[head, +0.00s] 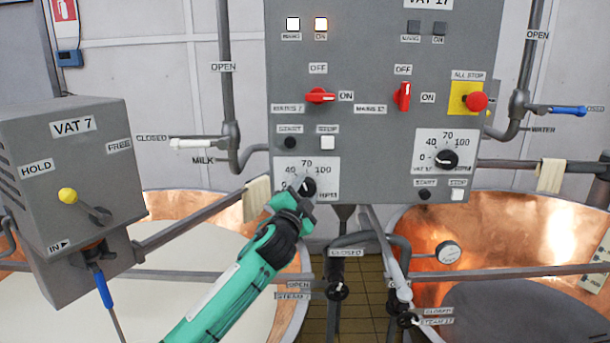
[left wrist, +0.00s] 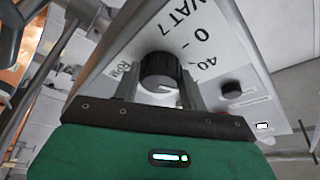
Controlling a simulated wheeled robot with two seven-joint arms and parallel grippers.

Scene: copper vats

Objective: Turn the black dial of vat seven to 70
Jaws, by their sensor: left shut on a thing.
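The black dial of vat seven (head: 308,187) sits on a white scale plate marked 0, 40, 70, 100 and RPM, low on the left of the grey panel. My left gripper (head: 299,198) is at this dial, shut on it and covering part of the plate. In the left wrist view the dial (left wrist: 160,70) stands between the two fingers, beside the label VAT 7. A pale mark shows on the dial, but I cannot tell which number it points to. My right gripper is not in view.
The similar vat 17 dial (head: 447,159) is to the right. Above are red mains switches (head: 320,96) and a red stop button (head: 476,101). The start button (head: 290,143) and stop button (head: 327,143) sit just above the held dial. Pipes and copper vats lie below.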

